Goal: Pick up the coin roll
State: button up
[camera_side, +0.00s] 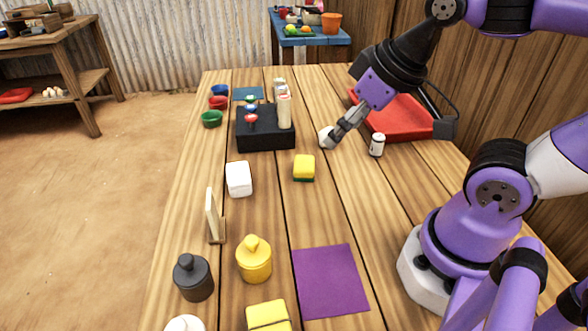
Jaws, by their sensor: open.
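I cannot tell for certain which thing is the coin roll. A small white cylinder (377,145) with a dark top and dark marks stands upright on the table, right of my gripper. A taller cream cylinder (285,110) stands in the black box (265,142), left of my gripper. My gripper (334,136) reaches down and left, low over the table between these two. It is open. A small white rounded thing (325,138) shows right at its fingertips; whether they touch it is unclear.
A red tray (405,120) lies behind the white cylinder. A yellow-green sponge (304,168), a white block (238,179), a wooden stand (212,218), black (193,278) and yellow (254,260) knobbed weights and a purple mat (330,281) lie nearer. Cups (212,118) line the left edge.

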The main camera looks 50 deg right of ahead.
jog(key=m+g, duration=0.3)
jog(key=g, duration=0.2)
send_over(379, 136)
jog(key=f, duration=0.5)
jog(key=shift+w+f, duration=0.2)
jog(key=shift+w, duration=0.05)
jog(key=shift+g, duration=0.3)
jog(key=f, duration=0.4)
jog(key=shift+s+d+f, duration=0.15)
jog(key=shift+d+f, duration=0.1)
jog(key=shift+f, duration=0.05)
jog(key=f, duration=0.6)
jog(key=shift+s+a, duration=0.1)
jog(key=shift+a, duration=0.15)
jog(key=shift+c, duration=0.4)
grip_shut()
